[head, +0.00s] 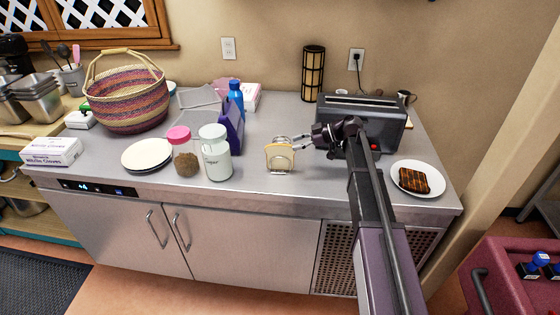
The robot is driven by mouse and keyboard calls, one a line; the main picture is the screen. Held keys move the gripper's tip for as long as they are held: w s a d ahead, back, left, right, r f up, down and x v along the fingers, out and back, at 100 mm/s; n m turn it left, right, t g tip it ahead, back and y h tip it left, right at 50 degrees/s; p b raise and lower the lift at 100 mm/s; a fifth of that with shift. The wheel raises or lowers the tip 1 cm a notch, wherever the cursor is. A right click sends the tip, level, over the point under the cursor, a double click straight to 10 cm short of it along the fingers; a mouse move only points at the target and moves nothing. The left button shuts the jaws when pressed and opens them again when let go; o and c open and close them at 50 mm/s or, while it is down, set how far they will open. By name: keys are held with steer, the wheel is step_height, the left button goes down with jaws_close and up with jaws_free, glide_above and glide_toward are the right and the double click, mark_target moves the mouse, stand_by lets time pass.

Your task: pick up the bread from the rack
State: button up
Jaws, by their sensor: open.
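A slice of bread (279,157) stands upright in a small wire rack (280,172) on the steel counter, in the middle of the head view. The rack is mostly hidden behind the bread. My gripper (303,142) is open, just right of and slightly above the bread, with its fingers reaching left toward the slice's top edge. I cannot tell whether a finger touches the bread. My arm comes up from the lower right.
A black toaster (392,112) stands behind my arm. A white plate (399,178) with a dark grilled slice (413,181) is at the right. A white-lidded jar (216,153) and a pink-lidded jar (184,152) stand left of the rack. Bare counter lies in front.

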mark_target(288, 145)
steer(key=shift+a+f, duration=0.25)
steer(key=shift+a, duration=0.25)
steer(key=shift+a, duration=0.1)
steer(key=shift+b+x, duration=0.95)
steer(key=shift+x, duration=1.55)
steer(key=shift+s+r, duration=0.1)
jaws_close()
